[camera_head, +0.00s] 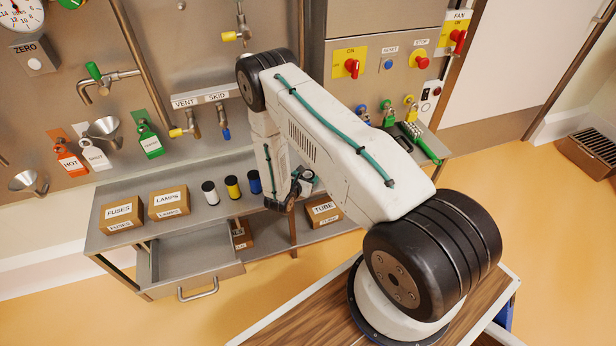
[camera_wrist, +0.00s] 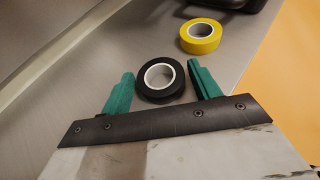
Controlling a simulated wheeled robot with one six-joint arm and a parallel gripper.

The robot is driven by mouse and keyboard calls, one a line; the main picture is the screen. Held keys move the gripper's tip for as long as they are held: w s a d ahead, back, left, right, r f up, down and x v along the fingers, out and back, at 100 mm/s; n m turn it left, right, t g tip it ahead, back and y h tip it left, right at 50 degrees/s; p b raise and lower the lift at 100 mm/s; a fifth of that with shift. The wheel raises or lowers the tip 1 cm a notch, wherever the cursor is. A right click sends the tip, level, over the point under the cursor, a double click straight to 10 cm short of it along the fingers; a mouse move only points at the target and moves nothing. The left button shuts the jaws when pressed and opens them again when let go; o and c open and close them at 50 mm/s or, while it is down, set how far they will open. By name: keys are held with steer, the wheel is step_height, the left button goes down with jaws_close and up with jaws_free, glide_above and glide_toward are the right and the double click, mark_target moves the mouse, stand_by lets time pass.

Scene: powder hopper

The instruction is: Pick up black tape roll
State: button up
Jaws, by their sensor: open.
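The black tape roll (camera_wrist: 161,80), a flat black ring with a white core, lies on the grey metal bench top in the wrist view. My gripper (camera_wrist: 160,84) is open, with one green finger on each side of the roll. A small gap shows on the left; on the right the finger is very near the roll, and I cannot tell if it touches. In the head view my gripper (camera_head: 306,181) is small and low over the bench, and the black roll cannot be made out there beside my arm.
A yellow tape roll (camera_wrist: 201,36) lies just beyond, to the right, near the bench edge. In the head view, several banded canisters (camera_head: 232,188) and a labelled box (camera_head: 168,203) stand left of my gripper. An open drawer (camera_head: 195,270) juts out below.

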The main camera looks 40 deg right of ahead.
steer(key=c, duration=0.7)
steer(key=shift+c, duration=0.2)
steer(key=shift+r, duration=0.1)
